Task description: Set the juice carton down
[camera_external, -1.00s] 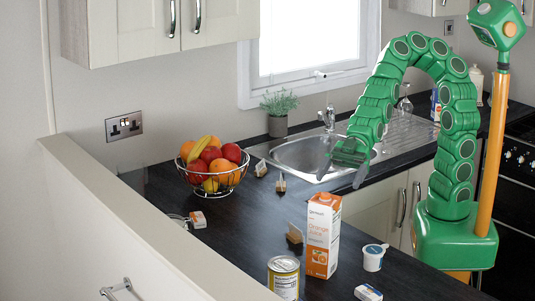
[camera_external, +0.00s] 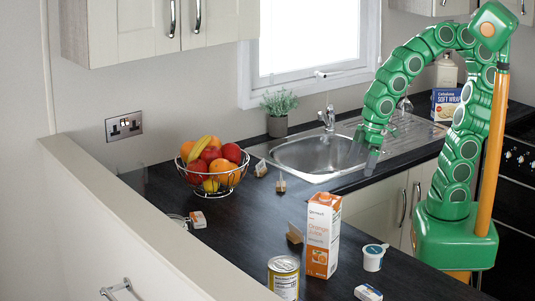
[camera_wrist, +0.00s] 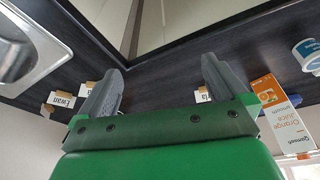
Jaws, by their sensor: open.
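The orange and white juice carton (camera_external: 322,236) stands upright on the dark worktop (camera_external: 250,232), between a can and a small white tub. It also shows at the right of the wrist view (camera_wrist: 280,112). My gripper (camera_external: 372,163) is over the front edge of the worktop by the sink, up and to the right of the carton and well apart from it. In the wrist view its two grey fingers (camera_wrist: 162,75) are spread with nothing between them.
A can (camera_external: 284,278), a white tub (camera_external: 374,257) and a small box (camera_external: 368,293) stand near the carton. Small cards (camera_external: 295,233) stand on the worktop. A wire fruit bowl (camera_external: 212,180) is at the left, the sink (camera_external: 315,154) behind.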

